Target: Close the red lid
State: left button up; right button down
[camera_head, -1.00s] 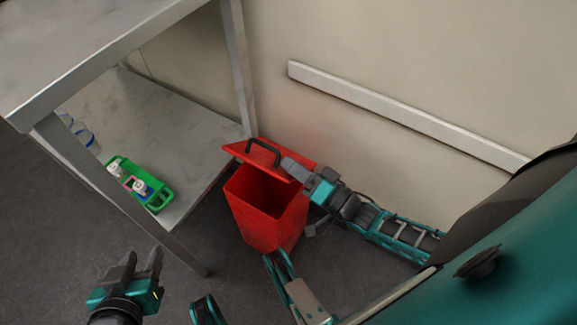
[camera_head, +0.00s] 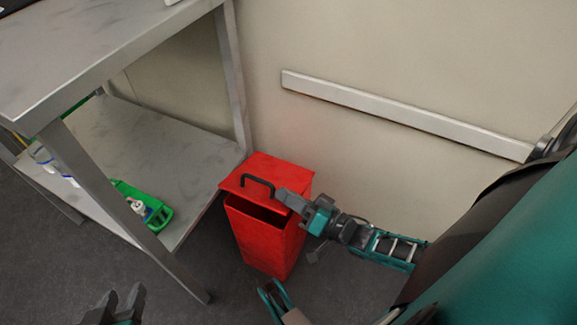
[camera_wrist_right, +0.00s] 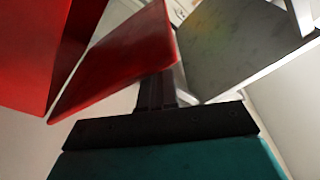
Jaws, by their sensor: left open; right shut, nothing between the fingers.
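The red bin (camera_head: 262,240) stands on the floor beside the metal table. Its red lid (camera_head: 270,175) with a black handle (camera_head: 257,183) is tilted, partly lowered, with a dark gap at the front. My right gripper (camera_head: 280,193) is shut and empty at the lid's right front edge, next to the handle; whether it touches the lid is hard to tell. In the right wrist view, the red lid (camera_wrist_right: 125,60) lies just beyond the gripper (camera_wrist_right: 157,80), with the bin wall (camera_wrist_right: 30,50) at left. My left gripper (camera_head: 122,300) is open and empty at the bottom left, apart from the bin.
The metal table (camera_head: 100,50) with a lower shelf (camera_head: 160,135) stands left of the bin. A green carrier (camera_head: 155,212) with bottles sits on the shelf. A wall with a pale rail (camera_head: 400,115) is behind the bin. Dark floor lies free in front.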

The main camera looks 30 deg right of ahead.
jog(key=f+n, duration=0.2)
jog(key=a+n+y, duration=0.1)
jog(key=n, duration=0.1)
jog(key=shift+s+f, duration=0.25)
jog(key=shift+f, duration=0.15)
jog(key=shift+s+a+f+n, duration=0.15)
jog(key=shift+a+f+n, duration=0.1)
jog(key=shift+f+n, duration=0.65)
jog(key=shift+s, duration=0.1)
